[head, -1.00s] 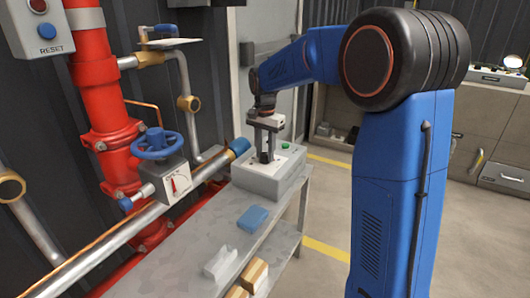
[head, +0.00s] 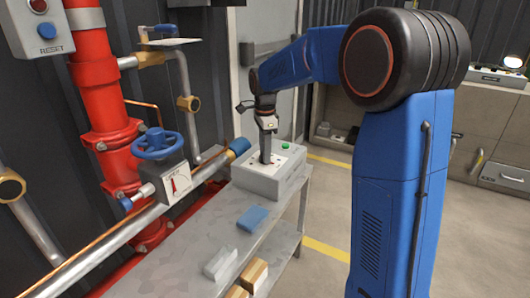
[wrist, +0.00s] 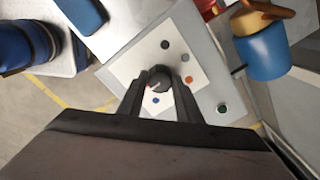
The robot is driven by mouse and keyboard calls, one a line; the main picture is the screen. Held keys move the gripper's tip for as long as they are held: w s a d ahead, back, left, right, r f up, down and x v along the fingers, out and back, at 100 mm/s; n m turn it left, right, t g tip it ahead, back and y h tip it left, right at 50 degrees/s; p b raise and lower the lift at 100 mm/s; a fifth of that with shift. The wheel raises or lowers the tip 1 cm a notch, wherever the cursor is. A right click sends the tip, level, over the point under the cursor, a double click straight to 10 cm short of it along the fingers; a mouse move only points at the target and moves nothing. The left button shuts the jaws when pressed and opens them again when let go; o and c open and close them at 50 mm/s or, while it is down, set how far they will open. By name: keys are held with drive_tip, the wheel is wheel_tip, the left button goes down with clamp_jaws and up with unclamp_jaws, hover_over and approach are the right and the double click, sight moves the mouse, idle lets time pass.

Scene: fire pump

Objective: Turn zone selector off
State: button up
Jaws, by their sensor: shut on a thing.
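The zone selector appears to be the dark round knob (wrist: 159,77) on the white panel of a grey control box (head: 262,186). Coloured dots ring it: dark, grey, orange and blue. A small pale mark shows on its lower left side in the wrist view, but I cannot tell surely which dot it points to. My gripper (head: 266,160) points down over the box, its two fingers shut on the knob from both sides. In the head view the fingers hide the knob. A green button (wrist: 222,108) sits on the box, apart from the fingers.
The box stands on the far end of a grey shelf (head: 190,262). A blue block (head: 252,218) and a light grey block (head: 219,262) lie nearer. Left of the shelf are a silver pipe with a blue end (head: 239,146), a blue handwheel (head: 157,143) and red pipework (head: 95,90).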

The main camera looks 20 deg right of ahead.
idle(0.5)
drive_tip(key=o, duration=1)
drive_tip(key=shift+o, duration=0.2)
wheel_tip(320, 180, up, 17)
drive_tip(key=shift+r, duration=0.2)
drive_tip(key=s+d+f+n+t, duration=0.15)
drive_tip(key=s+n, duration=0.35)
drive_tip(key=s, duration=0.6)
drive_tip(key=s+d+f+n+t, duration=0.1)
drive_tip(key=s+f+n, duration=0.25)
drive_tip(key=s, duration=0.65)
drive_tip(key=s+d+f+n+t, duration=0.1)
drive_tip(key=s+f+n+t, duration=0.1)
drive_tip(key=s+f+n, duration=0.8)
drive_tip(key=s+f, duration=0.3)
drive_tip(key=s, duration=0.4)
drive_tip(key=shift+s+d, duration=0.25)
drive_tip(key=shift+s, duration=0.15)
